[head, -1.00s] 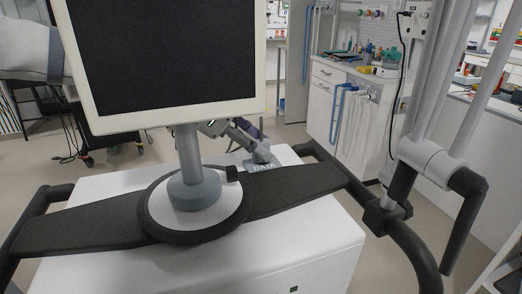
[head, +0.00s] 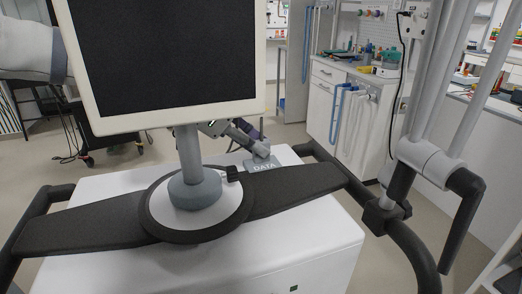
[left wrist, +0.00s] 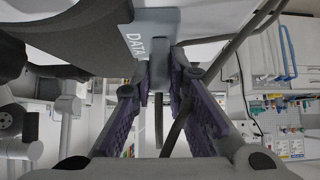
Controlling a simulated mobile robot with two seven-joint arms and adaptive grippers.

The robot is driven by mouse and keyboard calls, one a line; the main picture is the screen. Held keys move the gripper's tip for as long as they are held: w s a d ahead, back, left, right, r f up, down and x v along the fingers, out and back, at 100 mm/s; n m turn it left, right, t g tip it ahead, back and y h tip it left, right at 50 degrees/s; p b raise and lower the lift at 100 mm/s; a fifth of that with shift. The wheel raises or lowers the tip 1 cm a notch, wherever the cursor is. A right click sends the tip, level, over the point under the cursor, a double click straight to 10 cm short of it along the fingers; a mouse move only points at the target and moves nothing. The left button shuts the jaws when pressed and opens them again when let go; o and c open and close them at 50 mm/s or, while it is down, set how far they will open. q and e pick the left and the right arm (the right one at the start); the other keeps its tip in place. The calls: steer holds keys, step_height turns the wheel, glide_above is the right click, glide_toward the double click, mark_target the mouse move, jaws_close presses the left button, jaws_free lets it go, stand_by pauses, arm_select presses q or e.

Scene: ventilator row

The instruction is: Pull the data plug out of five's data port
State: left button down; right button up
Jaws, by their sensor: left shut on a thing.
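The data port is a blue-grey block marked DATA (head: 262,165) on the far side of the white ventilator top; its label also shows in the left wrist view (left wrist: 139,44). The grey data plug (left wrist: 158,66) sits at the block, between my left gripper's purple-padded fingers. My left gripper (left wrist: 160,72) is shut on the plug. In the head view, the gripper (head: 254,141) reaches the block from behind the screen, which hides most of the arm. I cannot tell whether the plug is fully seated. My right gripper is not in view.
A large dark screen (head: 165,55) on a grey post stands in front of the arm. A black handle rail (head: 400,245) and grey poles are at the right. Dark cables (left wrist: 178,133) cross below the fingers. A workbench (head: 345,105) stands behind.

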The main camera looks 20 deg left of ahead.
arm_select(q)
steer(key=shift+r, duration=0.2)
steer(key=shift+r+p, duration=0.45)
steer(key=shift+r, duration=2.05)
